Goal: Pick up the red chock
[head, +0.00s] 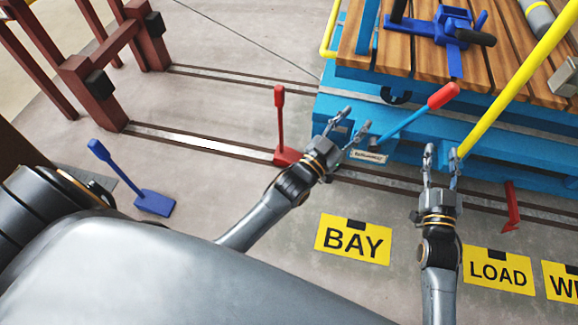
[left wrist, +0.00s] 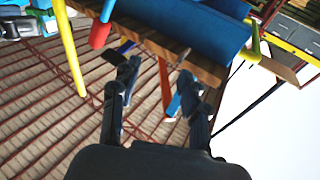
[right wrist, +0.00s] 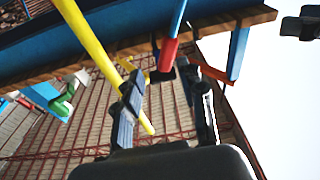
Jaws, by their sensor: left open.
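A red chock (head: 287,157) stands on the floor by the rail, with an upright handle ending in a red grip. My left gripper (head: 354,119) is open and empty to the right of the chock, close to the front corner of the blue cart; its spread fingers show in the left wrist view (left wrist: 158,78). My right gripper (head: 442,152) is open and empty in front of the cart, beside the yellow pole; its spread fingers show in the right wrist view (right wrist: 163,85). I cannot identify the red chock in either wrist view.
A blue chock (head: 155,202) with a handle stands at left. The blue cart (head: 480,130) has a wooden deck, a red-tipped lever (head: 442,96) and a yellow pole (head: 508,86). Another red piece (head: 511,206) hangs or stands by its front. Yellow signs (head: 353,250) lie on the floor.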

